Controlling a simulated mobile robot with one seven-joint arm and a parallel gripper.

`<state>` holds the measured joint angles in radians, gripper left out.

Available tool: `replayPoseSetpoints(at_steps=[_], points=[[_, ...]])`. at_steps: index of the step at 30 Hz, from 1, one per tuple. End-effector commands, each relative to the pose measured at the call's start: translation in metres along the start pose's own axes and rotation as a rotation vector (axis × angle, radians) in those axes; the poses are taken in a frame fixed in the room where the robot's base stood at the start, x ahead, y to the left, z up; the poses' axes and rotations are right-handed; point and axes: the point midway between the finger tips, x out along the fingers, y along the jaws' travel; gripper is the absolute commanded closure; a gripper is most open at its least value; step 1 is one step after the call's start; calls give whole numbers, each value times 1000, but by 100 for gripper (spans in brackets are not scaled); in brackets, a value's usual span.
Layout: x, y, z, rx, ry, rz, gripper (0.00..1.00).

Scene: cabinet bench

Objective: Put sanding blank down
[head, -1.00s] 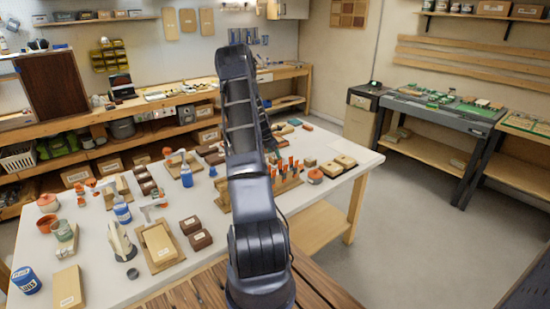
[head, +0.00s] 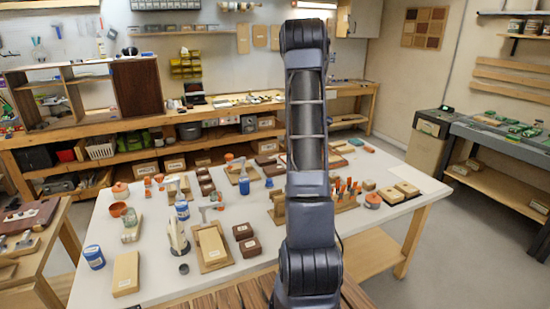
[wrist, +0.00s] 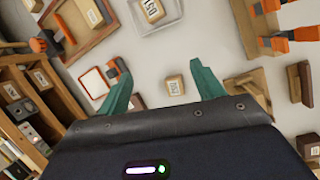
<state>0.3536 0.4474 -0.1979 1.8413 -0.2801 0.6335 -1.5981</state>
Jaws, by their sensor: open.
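In the wrist view, my gripper (wrist: 160,80) is open, its two green fingers spread with nothing between them. A small pale wooden block with a white label (wrist: 174,85) shows between the fingertips, apart from them, on the white tabletop below; it may be the sanding blank. In the head view, a long pale labelled block (head: 126,273) lies at the front left of the white table (head: 160,260). Another pale labelled block lies on a wooden tray (head: 232,262). I cannot tell which is the sanding blank. My gripper is hidden in the head view.
Blue-labelled bottles (head: 182,208), dark brown boxes (head: 250,247), a white upright tool (head: 177,238) and a rack of orange-handled tools (head: 345,190) crowd the table. Small clear patches lie between them. A wooden bench (head: 130,128) stands behind.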

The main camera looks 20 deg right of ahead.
Motion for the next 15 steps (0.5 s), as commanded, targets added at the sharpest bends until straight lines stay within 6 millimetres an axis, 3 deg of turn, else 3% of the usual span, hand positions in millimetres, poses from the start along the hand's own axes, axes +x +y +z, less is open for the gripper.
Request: replayPoseSetpoints(at_steps=[1,3,15], points=[[-23,-5,-9,43,13,14,33],[-49,-14,-21,106,32,26,33],[-180,-86,-84,450,151,64,33]])
